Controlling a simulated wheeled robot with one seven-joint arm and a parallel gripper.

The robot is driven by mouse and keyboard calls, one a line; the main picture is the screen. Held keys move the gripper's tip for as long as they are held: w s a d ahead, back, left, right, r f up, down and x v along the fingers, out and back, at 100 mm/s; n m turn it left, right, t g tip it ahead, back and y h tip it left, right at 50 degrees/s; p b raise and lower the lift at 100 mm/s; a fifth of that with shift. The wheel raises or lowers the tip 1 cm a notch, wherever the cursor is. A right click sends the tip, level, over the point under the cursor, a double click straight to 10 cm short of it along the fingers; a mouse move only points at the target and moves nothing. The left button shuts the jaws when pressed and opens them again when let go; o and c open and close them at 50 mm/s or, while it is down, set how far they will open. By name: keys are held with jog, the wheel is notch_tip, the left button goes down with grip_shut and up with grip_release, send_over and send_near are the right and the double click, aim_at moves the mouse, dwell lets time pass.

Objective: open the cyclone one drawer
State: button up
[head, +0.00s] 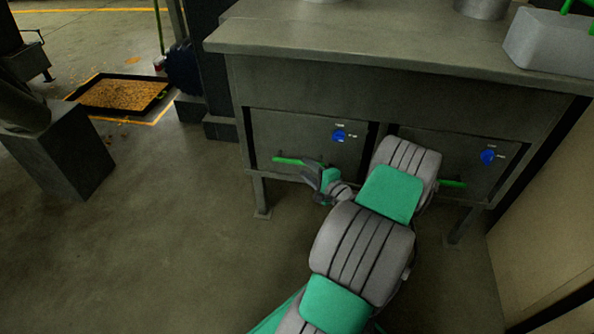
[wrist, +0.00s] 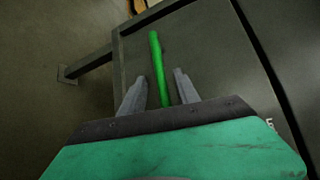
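Two drawer fronts sit side by side under a metal counter: a left drawer (head: 270,135) and a right drawer (head: 455,150). Both look shut; their labels are too small to read. The left one has a green bar handle (head: 287,160), also seen in the wrist view (wrist: 156,48). My gripper (head: 309,174) is at the right part of this handle. In the wrist view my gripper (wrist: 161,73) is open, with one finger on each side of the green bar and gaps showing. Contact cannot be told. My arm partly hides the right drawer's green handle (head: 453,184).
A blue knob (head: 339,136) is on the left drawer front and another blue knob (head: 487,157) on the right one. The counter (head: 380,45) overhangs them, on metal legs (head: 261,197). A tray of grain (head: 122,95) lies at the back left.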

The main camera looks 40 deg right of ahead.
aim_at(297, 162)
jog(key=b+x, duration=0.1)
jog(key=x, duration=0.4)
jog(key=shift+w+f, duration=0.1)
jog(key=shift+w, duration=0.3)
grip_shut()
dwell(1.0)
